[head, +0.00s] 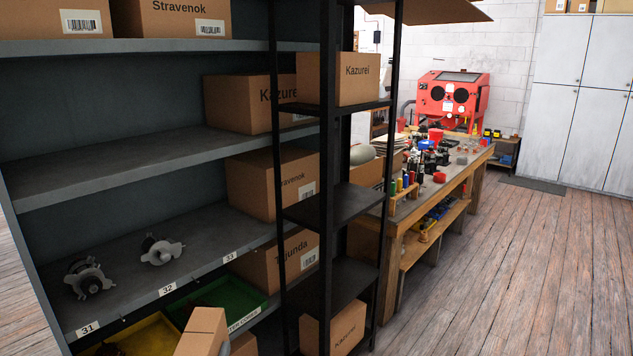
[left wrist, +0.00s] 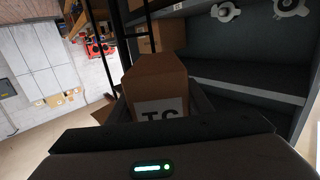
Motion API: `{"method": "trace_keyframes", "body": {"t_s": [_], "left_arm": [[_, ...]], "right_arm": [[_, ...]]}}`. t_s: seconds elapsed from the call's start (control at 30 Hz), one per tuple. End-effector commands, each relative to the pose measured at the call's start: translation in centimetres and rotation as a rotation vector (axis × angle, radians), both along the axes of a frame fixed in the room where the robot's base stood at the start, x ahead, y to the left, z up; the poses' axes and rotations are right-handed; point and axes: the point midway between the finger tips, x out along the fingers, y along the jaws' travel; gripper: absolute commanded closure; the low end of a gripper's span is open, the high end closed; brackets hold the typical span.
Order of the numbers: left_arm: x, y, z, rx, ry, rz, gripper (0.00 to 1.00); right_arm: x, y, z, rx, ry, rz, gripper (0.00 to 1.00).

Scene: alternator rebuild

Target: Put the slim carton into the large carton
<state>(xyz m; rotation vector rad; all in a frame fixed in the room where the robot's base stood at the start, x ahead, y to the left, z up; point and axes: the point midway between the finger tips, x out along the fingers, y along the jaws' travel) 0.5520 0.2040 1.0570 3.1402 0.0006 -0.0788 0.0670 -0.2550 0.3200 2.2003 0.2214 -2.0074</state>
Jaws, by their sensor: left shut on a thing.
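The slim carton (left wrist: 158,78) is brown, with a white label reading "TC" partly visible. It stands between the fingers of my left gripper (left wrist: 158,100), which is shut on it. A tall narrow carton (head: 204,333) at the bottom edge of the head view appears to be the same one, in front of the lower shelf; the gripper itself is hidden there. I cannot tell for sure which box is the large carton. A brown cardboard piece like an open flap (head: 430,10) shows at the top of the head view, its box cut off. My right gripper is not in view.
Grey shelving (head: 130,160) holds closed cartons and metal alternator parts (head: 88,276). Yellow and green bins (head: 228,296) sit low. A black rack (head: 340,205) holds more cartons. A workbench (head: 400,215) with tools stands behind. The wooden floor at right is clear.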

Motion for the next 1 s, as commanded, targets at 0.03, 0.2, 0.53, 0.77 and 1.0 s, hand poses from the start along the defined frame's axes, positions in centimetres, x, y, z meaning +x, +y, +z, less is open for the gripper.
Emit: {"method": "trace_keyframes", "body": {"t_s": [0.03,0.2,0.53,0.77,1.0], "left_arm": [[-0.2,0.0,0.0,0.000,-0.001,0.000,0.88],[-1.6,0.0,-0.8,0.000,0.000,0.002,0.88],[-7.0,0.1,-3.0,-0.001,0.001,0.004,0.88],[-9.2,0.0,-3.5,0.000,-0.003,0.000,0.88],[-9.5,0.0,-3.5,0.000,-0.004,-0.001,0.88]], "right_arm": [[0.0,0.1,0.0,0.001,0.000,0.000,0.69],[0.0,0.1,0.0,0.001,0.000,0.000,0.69],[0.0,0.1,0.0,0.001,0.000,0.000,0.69],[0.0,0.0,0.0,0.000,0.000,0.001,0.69],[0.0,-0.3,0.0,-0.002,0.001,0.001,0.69]]}}
